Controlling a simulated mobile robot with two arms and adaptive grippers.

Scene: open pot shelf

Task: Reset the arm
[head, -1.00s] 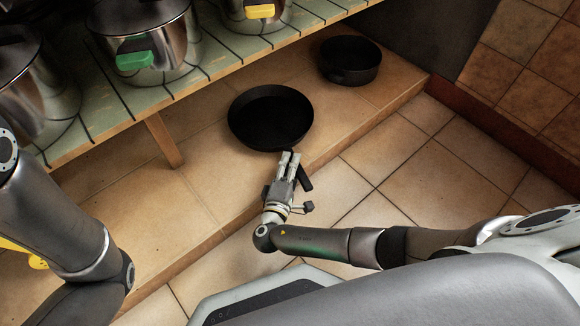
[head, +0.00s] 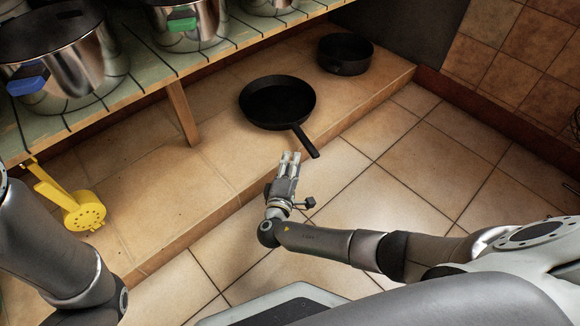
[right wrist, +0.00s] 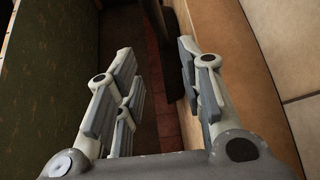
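My right gripper (head: 290,156) is over the front edge of the tiled ledge, just short of the black frying pan (head: 277,98). The pan's handle (head: 306,142) points toward the front right and passes to the right of my fingertips, with a gap between them. In the right wrist view the gripper's fingers (right wrist: 158,72) are spread apart with nothing held between them. My left arm comes in at the left edge of the head view, and its gripper is out of the picture.
A black pot (head: 345,55) stands on the ledge behind the pan. A slatted shelf (head: 150,85) above holds several steel pots, one with a blue handle (head: 26,85). A yellow strainer (head: 85,211) hangs at the left.

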